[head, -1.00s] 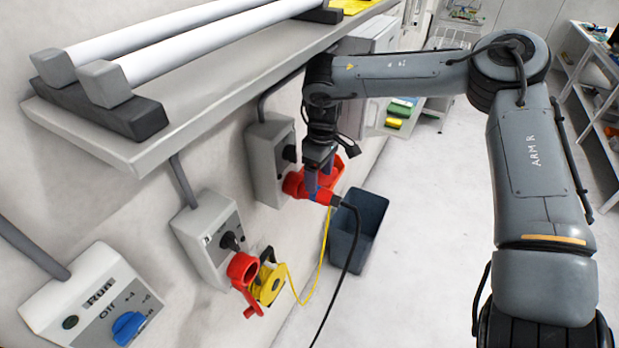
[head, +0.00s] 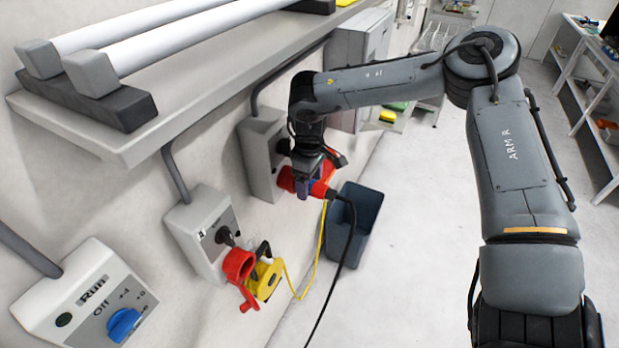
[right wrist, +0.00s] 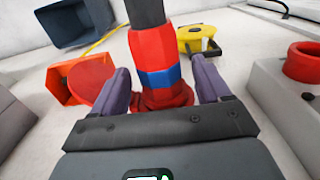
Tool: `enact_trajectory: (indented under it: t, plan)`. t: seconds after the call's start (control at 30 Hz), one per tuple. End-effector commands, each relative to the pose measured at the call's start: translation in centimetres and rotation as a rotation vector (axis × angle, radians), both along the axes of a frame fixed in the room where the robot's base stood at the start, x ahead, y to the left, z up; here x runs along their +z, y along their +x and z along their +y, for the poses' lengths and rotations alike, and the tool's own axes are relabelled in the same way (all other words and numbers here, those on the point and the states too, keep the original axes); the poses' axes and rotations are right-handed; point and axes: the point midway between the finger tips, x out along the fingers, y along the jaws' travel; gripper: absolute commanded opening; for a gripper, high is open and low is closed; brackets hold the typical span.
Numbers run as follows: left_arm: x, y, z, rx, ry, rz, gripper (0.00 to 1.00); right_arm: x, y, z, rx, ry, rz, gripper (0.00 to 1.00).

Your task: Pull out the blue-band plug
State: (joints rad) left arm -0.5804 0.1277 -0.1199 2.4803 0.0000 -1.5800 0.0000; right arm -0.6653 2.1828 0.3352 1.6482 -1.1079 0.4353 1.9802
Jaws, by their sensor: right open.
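The blue-band plug is red with a blue ring (right wrist: 160,77) in the right wrist view, a dark cable running from its end. In the head view the plug (head: 319,190) sits at the red socket (head: 287,179) of the far grey wall box (head: 259,160). My right gripper (head: 309,178) is at the plug in the head view. In the right wrist view its two purple fingers (right wrist: 160,84) stand open on either side of the plug, with small gaps visible. How deep the plug sits is hidden. My left gripper is out of view.
A dark bin (head: 362,220) stands behind the hanging cable (head: 340,268). A shelf (head: 150,140) overhangs the boxes.

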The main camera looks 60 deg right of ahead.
Motion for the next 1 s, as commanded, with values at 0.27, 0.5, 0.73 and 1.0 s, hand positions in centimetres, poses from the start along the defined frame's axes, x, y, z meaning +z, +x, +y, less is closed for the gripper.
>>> enact_trajectory:
  t: [0.27, 0.5, 0.73, 1.0]
  plan:
    - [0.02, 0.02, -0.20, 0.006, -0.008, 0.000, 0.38, 0.02, 0.00, 0.00, 0.000, 0.000, 0.000, 0.50]
    - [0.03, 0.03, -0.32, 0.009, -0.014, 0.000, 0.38, 0.03, 0.00, -0.01, 0.000, 0.000, 0.000, 0.14]
    - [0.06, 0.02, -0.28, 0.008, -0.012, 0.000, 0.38, 0.12, -0.05, 0.00, 0.000, 0.000, -0.001, 0.04]
    - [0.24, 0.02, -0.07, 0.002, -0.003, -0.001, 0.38, 0.18, -0.80, -0.09, -0.001, 0.001, 0.001, 0.04]
